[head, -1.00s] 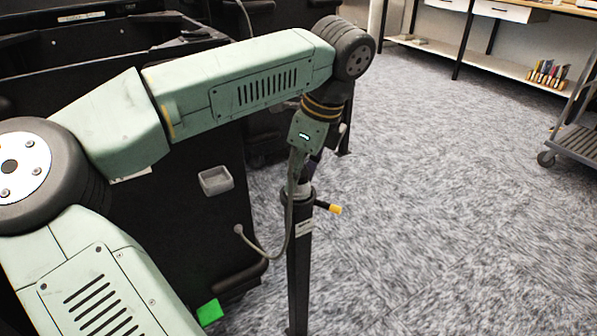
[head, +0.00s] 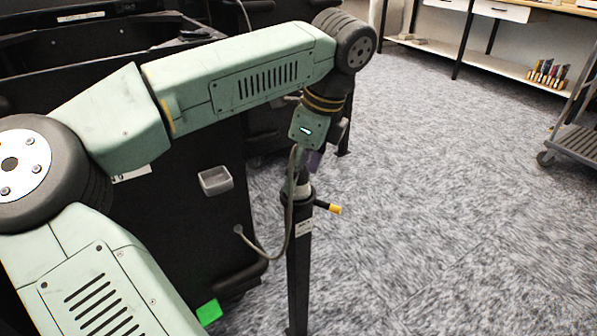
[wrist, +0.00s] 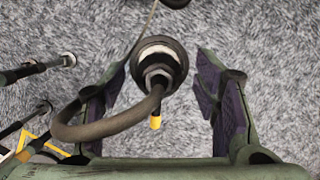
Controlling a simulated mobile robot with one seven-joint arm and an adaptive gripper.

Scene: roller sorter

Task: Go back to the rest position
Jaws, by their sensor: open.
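My gripper (wrist: 158,95) is open in the wrist view, its two purple-padded fingers apart on either side of a round black post top with a pale ring and a metal nut (wrist: 158,68). Nothing is held between the fingers. In the head view my gripper (head: 309,165) points down just above the black post (head: 299,265), partly hidden behind my wrist and a hose. A grey hose (head: 265,252) loops from the black machine panel up to the post top; it also curves across the wrist view (wrist: 105,128).
A yellow-tipped handle (head: 328,207) sticks out right from the post. The black machine (head: 200,245) stands close on the left, with a small grey tray (head: 215,181) on its panel. Carpet (head: 430,200) is clear to the right. A grey cart (head: 575,140) stands at the far right.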

